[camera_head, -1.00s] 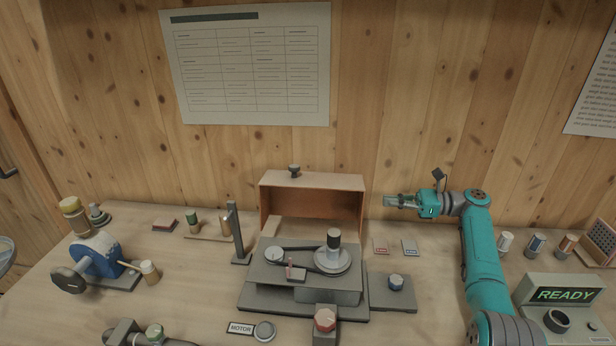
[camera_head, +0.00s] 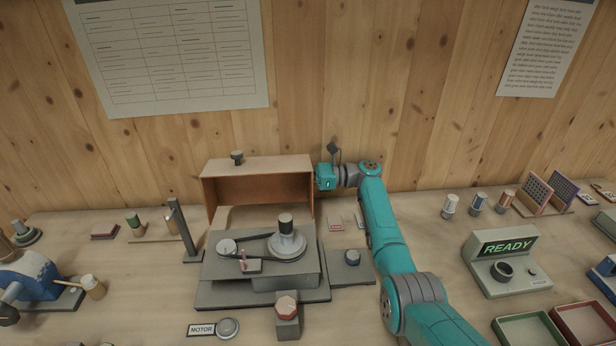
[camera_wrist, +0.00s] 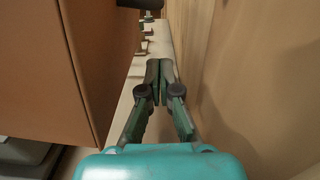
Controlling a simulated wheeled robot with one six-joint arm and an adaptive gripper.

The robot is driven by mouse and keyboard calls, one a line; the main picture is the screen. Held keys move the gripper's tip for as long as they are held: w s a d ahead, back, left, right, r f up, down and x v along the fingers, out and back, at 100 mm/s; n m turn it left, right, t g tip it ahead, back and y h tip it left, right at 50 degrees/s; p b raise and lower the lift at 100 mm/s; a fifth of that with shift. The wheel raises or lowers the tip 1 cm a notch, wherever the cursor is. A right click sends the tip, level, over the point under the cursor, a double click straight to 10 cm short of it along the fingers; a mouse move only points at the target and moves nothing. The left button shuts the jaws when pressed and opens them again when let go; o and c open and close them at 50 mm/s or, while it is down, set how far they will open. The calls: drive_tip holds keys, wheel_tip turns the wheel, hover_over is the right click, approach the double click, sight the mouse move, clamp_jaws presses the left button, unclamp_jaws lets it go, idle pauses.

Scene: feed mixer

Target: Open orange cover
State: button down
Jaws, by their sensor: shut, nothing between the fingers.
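The orange cover (camera_head: 258,168) is a box-like shell standing tilted up behind the belt mechanism (camera_head: 262,250). Its hollow inside faces the front and a dark knob (camera_head: 237,158) sits on its top edge. In the wrist view the cover (camera_wrist: 55,65) fills the left side as a flat orange-brown wall. My gripper (camera_wrist: 160,78) is shut and empty, in the gap between the cover and the wooden wall. In the head view its teal body is at the cover's right end and its fingers are hidden behind the cover. I cannot tell whether they touch it.
The wooden wall (camera_wrist: 245,80) is close on the right in the wrist view. A post (camera_head: 185,230) stands left of the mechanism. A READY box (camera_head: 503,262) and several small cylinders stand to the right. A MOTOR button (camera_head: 228,327) is at the front.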

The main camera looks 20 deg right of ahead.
sight(287, 160)
drive_tip(key=shift+w+a+r, duration=0.1)
drive_tip(key=shift+a+r, duration=0.2)
drive_tip(key=shift+r, duration=0.7)
drive_tip(key=shift+w+a+r, duration=0.1)
drive_tip(key=shift+a+r, duration=0.15)
drive_tip(key=shift+r, duration=0.75)
drive_tip(key=shift+s+a+r+n, duration=0.15)
drive_tip(key=shift+s+r+n, duration=0.35)
drive_tip(key=shift+r+n, duration=0.25)
drive_tip(key=shift+s+a+r+n, duration=0.1)
drive_tip(key=shift+s+r+n, duration=0.4)
drive_tip(key=shift+r, duration=0.3)
drive_tip(key=v, duration=1.2)
